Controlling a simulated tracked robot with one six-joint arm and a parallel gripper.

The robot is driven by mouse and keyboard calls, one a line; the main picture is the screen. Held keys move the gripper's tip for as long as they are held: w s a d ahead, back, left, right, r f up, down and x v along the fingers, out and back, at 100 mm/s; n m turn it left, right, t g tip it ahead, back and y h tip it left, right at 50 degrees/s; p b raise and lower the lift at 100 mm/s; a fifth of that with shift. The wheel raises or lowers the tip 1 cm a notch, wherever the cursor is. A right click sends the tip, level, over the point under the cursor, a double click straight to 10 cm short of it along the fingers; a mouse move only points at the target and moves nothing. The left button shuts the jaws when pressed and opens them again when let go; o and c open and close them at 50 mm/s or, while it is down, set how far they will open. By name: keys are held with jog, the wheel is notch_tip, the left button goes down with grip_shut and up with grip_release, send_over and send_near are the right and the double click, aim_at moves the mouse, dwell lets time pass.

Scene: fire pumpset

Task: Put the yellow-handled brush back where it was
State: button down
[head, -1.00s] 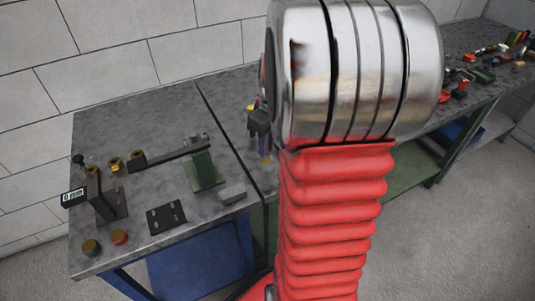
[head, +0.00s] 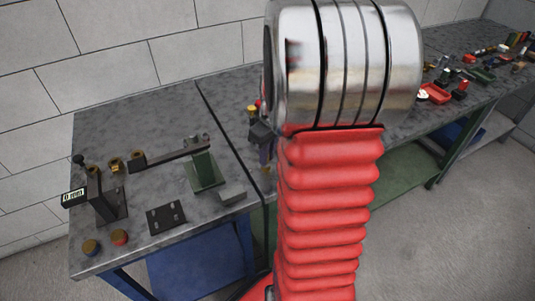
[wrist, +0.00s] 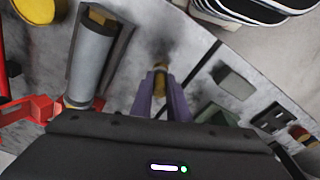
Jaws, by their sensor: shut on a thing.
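My gripper (wrist: 160,92) shows in the wrist view with two purple fingers pointing away over the grey bench top. The fingers are closed on a small yellow-brown piece, the visible part of the yellow-handled brush (wrist: 160,80). The rest of the brush is hidden by the fingers. In the head view my gripper (head: 265,157) is partly hidden behind my red arm, close to the seam between two benches. I cannot tell whether the brush touches the bench.
A grey cylinder (wrist: 90,60) lies in a dark holder left of the fingers, with a red part (wrist: 35,108) nearby. A green stand (head: 203,170) and a grey block (head: 232,193) are on the left bench. Several small items and a red tray (head: 434,94) lie far right.

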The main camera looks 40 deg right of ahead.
jog(key=c, duration=1.7)
grip_release()
jog(key=shift+r, duration=0.1)
jog(key=r, duration=0.4)
jog(key=s+r, duration=0.1)
jog(key=r, duration=0.6)
jog(key=shift+s+d+r, duration=0.1)
jog(key=shift+s+r, duration=0.15)
jog(key=shift+r, duration=0.15)
jog(key=shift+s+a+r+m+t, duration=0.2)
jog(key=shift+s+a+r+t, duration=0.85)
jog(key=shift+a, duration=3.5)
jog(key=shift+s+a+r+m+t, duration=0.1)
jog(key=shift+s+a+m+t, duration=0.2)
jog(key=shift+s+a, duration=2.85)
jog(key=shift+w+a+r+m+t, duration=0.1)
jog(key=shift+a+r+t, duration=0.6)
jog(key=shift+a, duration=5.25)
jog(key=shift+f, duration=0.1)
